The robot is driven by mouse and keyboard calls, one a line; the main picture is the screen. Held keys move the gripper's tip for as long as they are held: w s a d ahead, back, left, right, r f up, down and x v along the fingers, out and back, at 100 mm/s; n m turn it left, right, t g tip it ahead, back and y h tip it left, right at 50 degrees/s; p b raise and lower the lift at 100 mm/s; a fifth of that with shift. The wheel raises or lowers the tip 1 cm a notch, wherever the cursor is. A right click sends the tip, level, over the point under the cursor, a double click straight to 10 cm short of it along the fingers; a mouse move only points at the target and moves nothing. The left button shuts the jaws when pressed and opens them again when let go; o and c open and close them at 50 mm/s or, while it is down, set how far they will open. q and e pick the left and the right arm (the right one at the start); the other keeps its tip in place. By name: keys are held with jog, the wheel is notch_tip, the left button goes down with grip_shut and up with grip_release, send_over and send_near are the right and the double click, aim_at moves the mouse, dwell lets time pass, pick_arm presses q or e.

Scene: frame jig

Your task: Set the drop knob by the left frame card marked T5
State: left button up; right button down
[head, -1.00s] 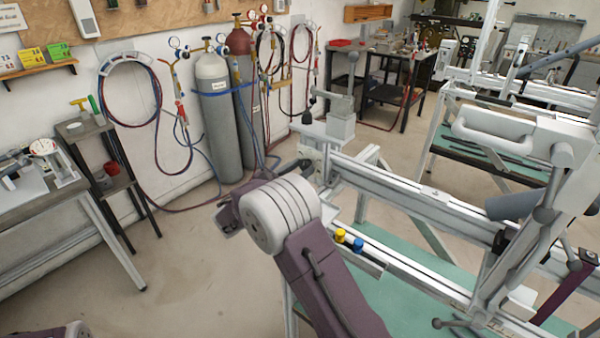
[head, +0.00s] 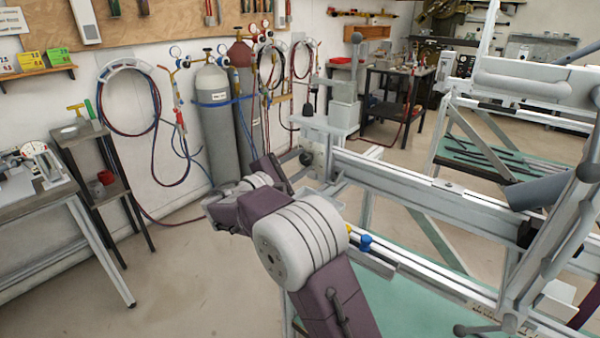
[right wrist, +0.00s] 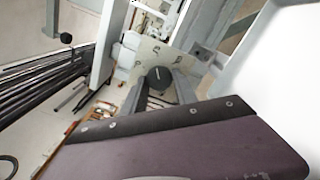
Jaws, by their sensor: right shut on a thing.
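The drop knob (right wrist: 159,77) is a dark round knob with a white pointer line, on a pale plate with small dark marks in the right wrist view. The grey fingers of my right gripper (right wrist: 160,88) stand on both sides of it, shut on it. In the head view, my right gripper (head: 291,160) reaches the post at the left end of the frame jig (head: 400,185); my arm partly covers that area. Yellow and green cards (head: 45,58) stand on a wall shelf at the left; I cannot make out a T5 mark. My left gripper is out of view.
Two gas cylinders (head: 216,122) with hoses stand by the wall behind my arm. A workbench (head: 75,190) and a small stand (head: 112,160) are at the left. The jig's long rails cross the right side. The floor at lower left is clear.

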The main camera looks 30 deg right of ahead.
jog(key=shift+f+m+b, duration=0.15)
jog(key=shift+m+b, duration=0.35)
jog(key=shift+m, duration=0.1)
jog(key=c, duration=1)
grip_release()
jog(key=shift+o, duration=0.2)
jog(key=p+v, duration=0.1)
jog(key=v, duration=0.8)
jog(key=shift+a, duration=0.1)
